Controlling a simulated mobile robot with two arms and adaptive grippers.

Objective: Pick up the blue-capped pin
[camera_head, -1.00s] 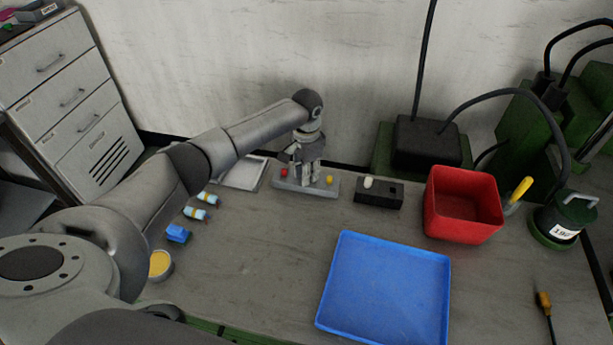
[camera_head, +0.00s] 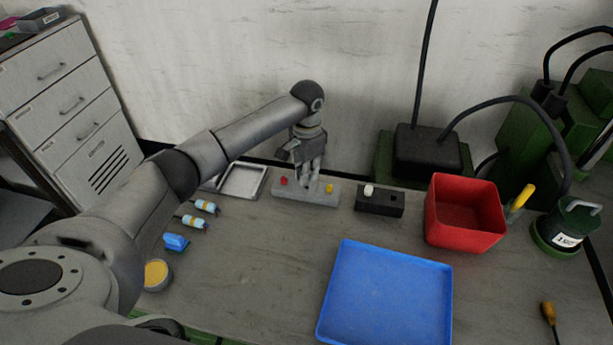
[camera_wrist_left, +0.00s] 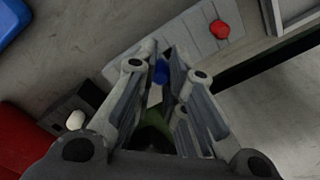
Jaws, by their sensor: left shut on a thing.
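A light grey holder block (camera_head: 292,193) stands at the back of the table, with a red cap (camera_head: 284,181) at its left and a yellow cap (camera_head: 329,188) at its right. My left gripper (camera_head: 312,181) points down over the middle of the block. In the left wrist view, the blue-capped pin (camera_wrist_left: 161,70) shows as a spot of blue between the fingers, and the gripper is shut on it. The fingers hide most of the pin, and I cannot tell whether its lower end is clear of the block. My right gripper is not in view.
A black block with a white cap (camera_head: 369,190) stands right of the holder. A red bin (camera_head: 463,232) and a blue tray (camera_head: 385,300) lie farther right and nearer. A grey tray (camera_head: 262,181) is left of the holder. The table between is bare.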

